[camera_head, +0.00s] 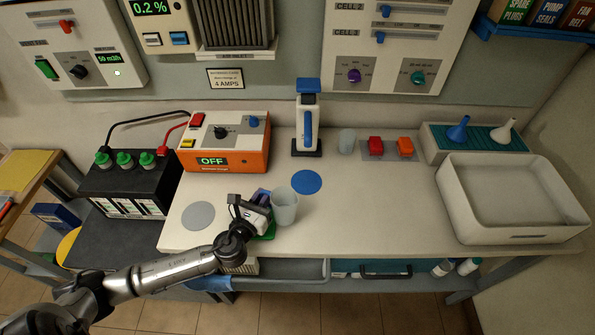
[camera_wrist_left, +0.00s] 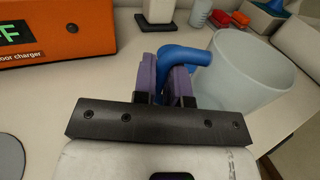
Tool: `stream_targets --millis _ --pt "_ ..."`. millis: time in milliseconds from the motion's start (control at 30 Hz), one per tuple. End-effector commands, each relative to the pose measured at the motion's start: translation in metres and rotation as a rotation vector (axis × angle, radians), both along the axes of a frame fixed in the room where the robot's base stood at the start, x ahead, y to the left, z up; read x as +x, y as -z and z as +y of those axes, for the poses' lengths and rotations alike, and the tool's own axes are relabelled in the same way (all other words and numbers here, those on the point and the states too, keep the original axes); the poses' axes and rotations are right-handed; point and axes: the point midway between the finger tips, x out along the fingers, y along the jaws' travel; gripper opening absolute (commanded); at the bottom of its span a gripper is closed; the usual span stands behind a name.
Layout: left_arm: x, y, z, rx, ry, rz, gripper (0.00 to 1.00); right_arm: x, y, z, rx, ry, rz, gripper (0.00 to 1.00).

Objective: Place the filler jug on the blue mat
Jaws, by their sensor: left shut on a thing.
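The filler jug (camera_head: 285,208), a pale translucent vessel with a blue handle, is near the front edge of the bench. My left gripper (camera_head: 256,205) is shut on its handle from the left. In the left wrist view, purple finger pads (camera_wrist_left: 166,80) close around the blue handle (camera_wrist_left: 188,55), with the jug body (camera_wrist_left: 245,72) upright to the right. I cannot tell whether the jug touches the surface below. The round blue mat (camera_head: 306,182) lies bare just behind and right of the jug. My right gripper is not in view.
A green patch (camera_head: 268,232) shows partly under the gripper. A grey disc (camera_head: 198,215) lies left. Behind are an orange charger (camera_head: 240,160), a blue-topped upright device (camera_head: 307,120) and a small clear cup (camera_head: 346,141). A white tray (camera_head: 510,237) stands right; the bench middle is clear.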

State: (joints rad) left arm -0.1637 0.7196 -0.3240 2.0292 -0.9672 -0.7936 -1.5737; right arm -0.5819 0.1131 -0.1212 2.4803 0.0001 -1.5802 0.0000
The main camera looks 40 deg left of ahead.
Motion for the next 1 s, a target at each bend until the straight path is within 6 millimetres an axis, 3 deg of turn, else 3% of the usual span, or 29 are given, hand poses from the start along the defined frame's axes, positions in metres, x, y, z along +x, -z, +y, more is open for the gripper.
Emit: stream_targets --millis 400,600,800,1000 --pt "0.098 0.0 0.027 -0.001 -0.003 -0.005 0.0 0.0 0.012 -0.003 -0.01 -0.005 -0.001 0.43" --pt "0.135 0.0 0.037 -0.001 -0.002 -0.002 0.0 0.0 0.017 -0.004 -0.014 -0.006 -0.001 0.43" --pt "0.155 0.0 0.042 -0.002 -0.001 -0.001 0.0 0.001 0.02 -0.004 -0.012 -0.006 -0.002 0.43" --pt "0.159 0.002 0.043 -0.002 0.0 -0.001 0.0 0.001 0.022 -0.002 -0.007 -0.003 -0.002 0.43"
